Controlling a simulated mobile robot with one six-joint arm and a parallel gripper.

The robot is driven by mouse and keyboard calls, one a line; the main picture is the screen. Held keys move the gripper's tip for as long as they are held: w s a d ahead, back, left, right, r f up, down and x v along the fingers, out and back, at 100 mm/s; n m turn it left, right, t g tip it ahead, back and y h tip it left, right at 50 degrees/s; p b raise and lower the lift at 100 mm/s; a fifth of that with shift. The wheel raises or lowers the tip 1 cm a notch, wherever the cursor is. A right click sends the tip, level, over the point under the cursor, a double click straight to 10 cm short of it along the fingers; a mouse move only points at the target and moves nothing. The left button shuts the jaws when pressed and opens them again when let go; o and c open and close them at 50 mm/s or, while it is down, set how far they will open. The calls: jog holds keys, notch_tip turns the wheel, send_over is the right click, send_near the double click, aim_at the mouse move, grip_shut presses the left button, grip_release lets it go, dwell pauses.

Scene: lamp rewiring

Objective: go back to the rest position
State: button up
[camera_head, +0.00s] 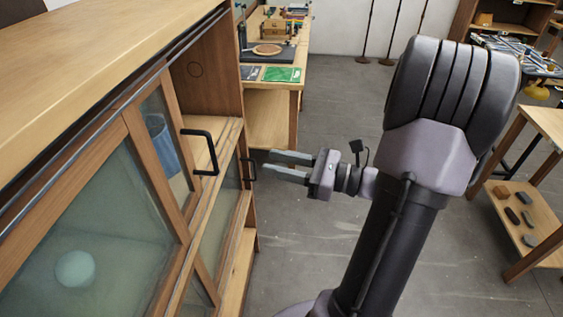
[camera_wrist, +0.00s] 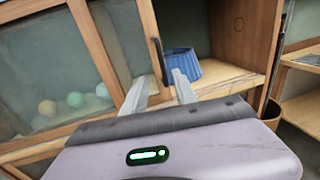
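My gripper (camera_head: 268,160) points left toward the cabinet front in the head view. Its two grey fingers are apart with nothing between them; the wrist view also shows the spread fingers (camera_wrist: 160,87). The wooden cabinet (camera_head: 90,45) has glazed doors (camera_head: 95,215) with black handles (camera_head: 211,152). The right part of the cabinet is open. A blue ribbed shade-like object (camera_wrist: 184,62) stands inside, beyond the fingertips in the wrist view; it also shows through glass in the head view (camera_head: 160,145). The fingertips look close to the cabinet handle, but I cannot tell whether they touch.
Pale round objects (camera_wrist: 75,99) lie behind the cabinet glass. A workbench (camera_head: 285,88) with green and dark mats stands beyond the cabinet. A wooden shelf table (camera_head: 515,205) with dark pieces is at the right. Grey floor (camera_head: 335,130) lies open between them.

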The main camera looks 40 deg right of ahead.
jog(key=shift+s+d, duration=0.2)
jog(key=shift+s, duration=0.25)
jog(key=a+f+n+g+y+b, duration=0.35)
jog(key=a+n+g, duration=0.4)
jog(key=a, duration=0.65)
jog(key=s+a+f+n+g+h+b, duration=0.1)
jog(key=s+a+f+n+h+b, duration=0.2)
jog(key=n, duration=0.6)
jog(key=s+a+f+n+g+h+b, duration=0.1)
jog(key=s+a+f+n+h+b, duration=0.2)
jog(key=a+n+h+b, duration=0.3)
jog(key=s+a+n, duration=0.1)
jog(key=a+n, duration=0.1)
jog(key=n, duration=0.1)
jog(key=shift+s+a+f+n+g+h, duration=0.15)
jog(key=shift+a+f+n+g+h, duration=0.2)
jog(key=shift+a+f, duration=0.05)
